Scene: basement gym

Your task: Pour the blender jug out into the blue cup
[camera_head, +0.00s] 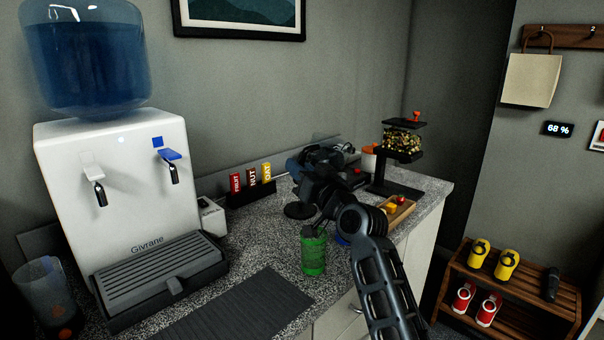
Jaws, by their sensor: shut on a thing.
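My gripper (306,178) is over the counter in the middle of the view, at the end of my dark arm. A green see-through container (314,256) stands on the counter just left of the blue cup, below my gripper.
A white water dispenser (125,180) stands at the left, with a clear container (45,290) beside it. A dark mat (235,308) lies in front. Bars in a black holder (250,195), a wooden tray (398,212) and a black stand (398,180) are further back.

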